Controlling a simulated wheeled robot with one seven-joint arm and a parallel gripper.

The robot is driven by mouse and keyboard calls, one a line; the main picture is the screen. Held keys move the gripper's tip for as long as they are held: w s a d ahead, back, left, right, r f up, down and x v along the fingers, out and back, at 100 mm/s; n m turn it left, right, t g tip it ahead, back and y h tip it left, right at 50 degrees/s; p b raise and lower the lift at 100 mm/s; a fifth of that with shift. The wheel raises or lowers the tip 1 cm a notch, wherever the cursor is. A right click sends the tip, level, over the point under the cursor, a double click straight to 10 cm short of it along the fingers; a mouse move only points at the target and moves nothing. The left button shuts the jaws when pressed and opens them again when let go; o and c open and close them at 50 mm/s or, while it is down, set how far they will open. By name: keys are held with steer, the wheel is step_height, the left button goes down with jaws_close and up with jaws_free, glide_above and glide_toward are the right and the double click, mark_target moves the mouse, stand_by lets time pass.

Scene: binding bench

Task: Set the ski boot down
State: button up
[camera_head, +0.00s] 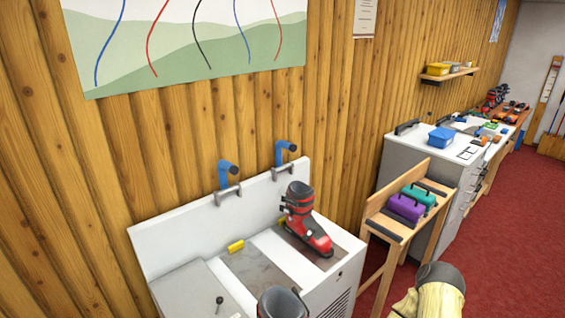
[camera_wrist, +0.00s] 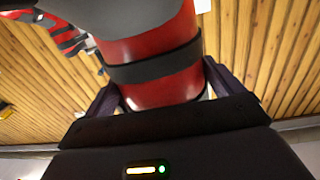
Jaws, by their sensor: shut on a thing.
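In the wrist view a red ski boot (camera_wrist: 150,50) with a black strap and grey upper fills the top middle. My gripper (camera_wrist: 160,85) is shut on it, with one dark finger on each side. The boot's sole is hidden. In the head view a dark grey boot cuff (camera_head: 281,304) shows at the bottom edge, low in front of the white bench (camera_head: 208,283); it looks like the held boot, but most of it is cut off. My gripper does not show there.
Another red and black boot (camera_head: 308,222) stands upright on the bench's right grey pad, below a blue-handled clamp (camera_head: 284,152). A second clamp (camera_head: 227,177) is to its left. A yellow block (camera_head: 236,246) lies near the left grey pad. A wooden rack (camera_head: 397,222) stands right.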

steer(key=w+d+f+m+t+h, duration=0.1)
steer(key=w+d+f+m+h, duration=0.1)
steer(key=w+d+h, duration=0.3)
steer(key=w+d+f+m+t+h, duration=0.2)
steer(key=w+d+m+h, duration=0.3)
steer(key=d, duration=0.3)
steer(key=shift+d+f+t+h, duration=0.3)
steer(key=shift+f+h, duration=0.1)
steer(key=shift+f, duration=0.4)
steer(key=shift+w+a, duration=0.15)
steer(key=shift+f, duration=0.1)
steer(key=s+f, duration=0.4)
steer(key=f, duration=0.1)
steer(key=shift+s+f, duration=0.15)
steer(key=shift+s, duration=0.1)
steer(key=shift+w, duration=0.1)
